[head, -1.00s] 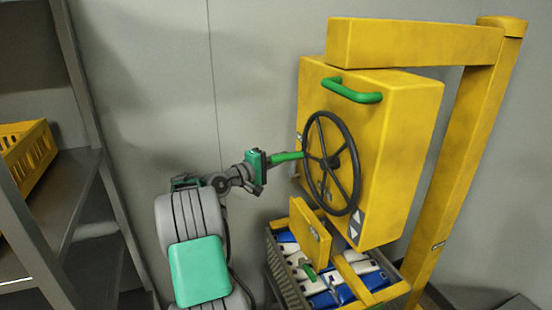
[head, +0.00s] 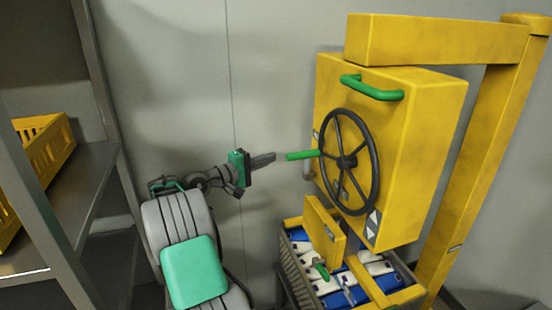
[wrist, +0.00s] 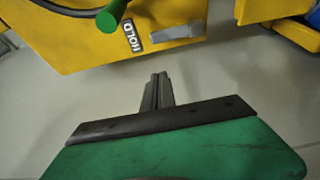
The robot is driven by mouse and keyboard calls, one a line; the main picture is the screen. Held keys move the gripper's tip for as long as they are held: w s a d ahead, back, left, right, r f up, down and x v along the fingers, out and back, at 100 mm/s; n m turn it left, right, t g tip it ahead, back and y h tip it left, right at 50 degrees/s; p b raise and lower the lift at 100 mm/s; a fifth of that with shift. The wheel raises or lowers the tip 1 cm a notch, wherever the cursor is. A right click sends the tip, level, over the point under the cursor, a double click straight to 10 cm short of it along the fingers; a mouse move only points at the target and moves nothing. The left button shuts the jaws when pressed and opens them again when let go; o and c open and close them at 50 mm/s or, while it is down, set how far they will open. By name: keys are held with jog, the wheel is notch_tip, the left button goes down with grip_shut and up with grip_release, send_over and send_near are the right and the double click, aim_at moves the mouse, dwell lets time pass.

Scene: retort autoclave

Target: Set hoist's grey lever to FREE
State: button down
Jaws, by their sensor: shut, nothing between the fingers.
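The hoist is a yellow box (head: 420,120) with a dark handwheel (head: 347,160) and a green crank grip (head: 301,155). Its grey lever (head: 308,170) shows partly at the box's left edge, behind the grip. In the wrist view the grey lever (wrist: 178,34) lies on the yellow face beside a HOLD label (wrist: 132,36); I see no FREE label. The green crank grip (wrist: 112,16) juts out left of the label. My gripper (head: 274,157) is shut and empty, left of the grip and apart from it. In the wrist view its fingertips (wrist: 158,76) are below the lever, not touching it.
A yellow post and beam (head: 480,150) hold the hoist. Below hangs a small yellow plate (head: 325,230) over a grey basket (head: 292,268) with blue and white packs. A grey shelf (head: 85,190) with a yellow crate (head: 45,150) stands left. The wall behind my gripper is bare.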

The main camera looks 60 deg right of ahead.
aim_at(307, 165)
jog(key=shift+r, duration=0.1)
jog(key=d+f+p, duration=0.1)
jog(key=p, duration=0.1)
jog(key=d+p, duration=0.1)
jog(key=p, duration=0.1)
jog(key=shift+w+d+f, duration=0.15)
jog(key=shift+w+f, duration=0.2)
jog(key=shift+f, duration=0.05)
jog(key=s+d+p, duration=0.5)
jog(key=s+d, duration=0.1)
jog(key=s, duration=0.1)
dwell(0.5)
jog(key=shift+s+d, duration=0.1)
jog(key=shift+s, duration=0.05)
